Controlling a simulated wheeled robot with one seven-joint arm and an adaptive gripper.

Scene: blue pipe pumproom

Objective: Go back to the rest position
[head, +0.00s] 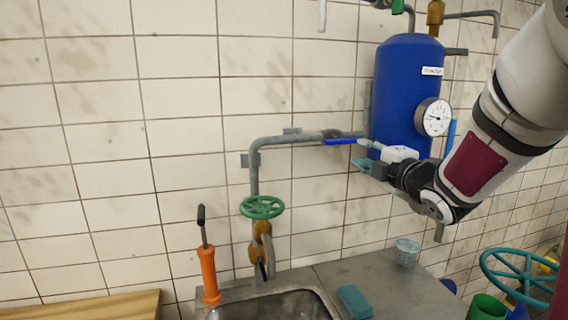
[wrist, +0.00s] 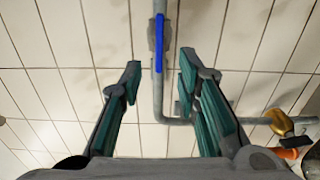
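My gripper (head: 364,154) is in front of the tiled wall, just below the blue tank, with its fingers pointing left. In the wrist view my gripper (wrist: 159,68) is open, its two teal-padded fingers well apart and nothing held between them. A valve lever with a blue handle (head: 339,141) sits on the grey pipe (head: 290,139), right by the fingertips in the head view. In the wrist view the blue handle (wrist: 159,42) lies along the pipe, ahead of the gap between the fingers. I cannot tell how far it is from the fingertips.
The blue tank (head: 398,85) with a round gauge (head: 433,117) stands close behind my arm. Below are a sink (head: 275,306), a teal sponge (head: 354,301), a cup (head: 407,252) and an orange-handled tool (head: 208,274). A green valve wheel (head: 262,207) is at left. The wall at far left is clear.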

